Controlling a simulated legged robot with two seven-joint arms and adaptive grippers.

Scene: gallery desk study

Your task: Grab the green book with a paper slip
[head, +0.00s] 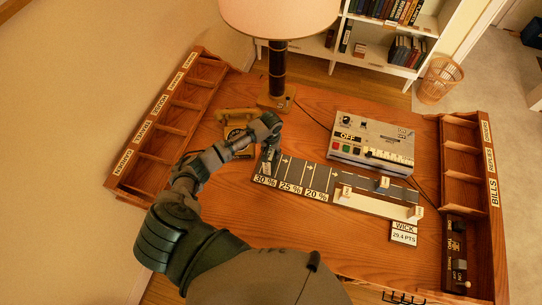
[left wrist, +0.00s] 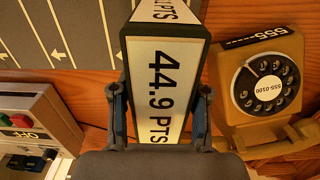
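No green book with a paper slip can be made out; the only books visible are small dark and coloured ones on the white shelf (head: 408,50) behind the desk. My left gripper (head: 267,158) is over the desk at the left end of the grey lane board. In the left wrist view my left gripper (left wrist: 160,108) has a finger against each side of a sign block (left wrist: 160,75) reading "44.9 PTS", and seems shut on it. Whether the block rests on the board is hard to tell. My right gripper is not in view.
A tan telephone (head: 236,122) stands close behind my left gripper, beside a lamp (head: 277,75). A grey button box (head: 370,142) lies to the right. Wooden compartment racks line the left (head: 165,120) and right (head: 465,165) desk edges. The front desk surface is mostly clear.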

